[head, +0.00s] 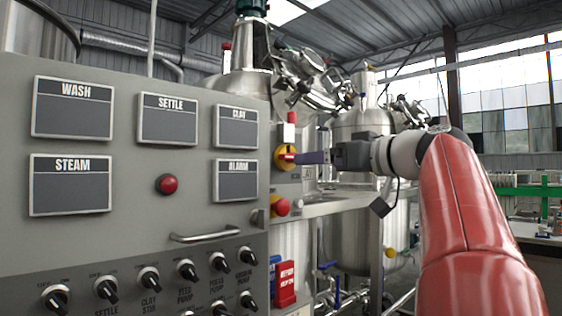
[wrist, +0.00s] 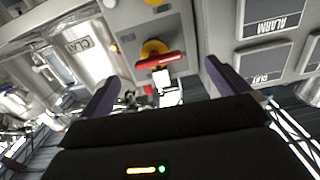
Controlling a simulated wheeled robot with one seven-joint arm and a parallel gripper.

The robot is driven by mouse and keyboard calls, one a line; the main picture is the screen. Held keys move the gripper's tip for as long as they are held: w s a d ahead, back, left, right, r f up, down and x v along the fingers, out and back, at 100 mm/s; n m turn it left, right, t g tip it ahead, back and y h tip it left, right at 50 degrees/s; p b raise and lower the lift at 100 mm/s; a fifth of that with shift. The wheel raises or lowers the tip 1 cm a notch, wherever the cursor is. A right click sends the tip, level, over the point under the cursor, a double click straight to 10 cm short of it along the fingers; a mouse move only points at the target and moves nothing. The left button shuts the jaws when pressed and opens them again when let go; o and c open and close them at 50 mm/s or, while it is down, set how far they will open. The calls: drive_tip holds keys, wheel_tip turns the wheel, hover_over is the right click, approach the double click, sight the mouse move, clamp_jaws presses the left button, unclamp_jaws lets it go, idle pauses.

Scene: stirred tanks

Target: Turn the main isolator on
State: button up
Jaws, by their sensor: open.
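The main isolator is a yellow rotary switch with a red bar handle (head: 286,156), on the narrow side panel right of the large grey panel. In the head view its red bar lies roughly level. My gripper (head: 301,158) is right in front of it with purple fingers. In the wrist view the red handle (wrist: 159,61) lies across between the two spread fingertips (wrist: 161,70), with the yellow base behind it. The fingers are open and stand to either side of the handle; I cannot tell whether either touches it.
A red mushroom button (head: 280,206) sits just below the isolator, and a small red lamp (head: 291,117) is above. The grey panel (head: 120,135) carries labelled plates, a red button (head: 167,184), a bar handle (head: 205,235) and several black knobs. Steel tanks (head: 362,125) stand behind.

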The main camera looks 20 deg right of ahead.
sight(290, 158)
drive_tip(key=w+a+r+p, duration=0.1)
drive_tip(key=w, duration=0.6)
drive_tip(key=shift+w+a+r, duration=0.25)
drive_tip(key=shift+w+a, duration=0.05)
drive_tip(key=shift+a, duration=0.1)
drive_tip(key=c, duration=1)
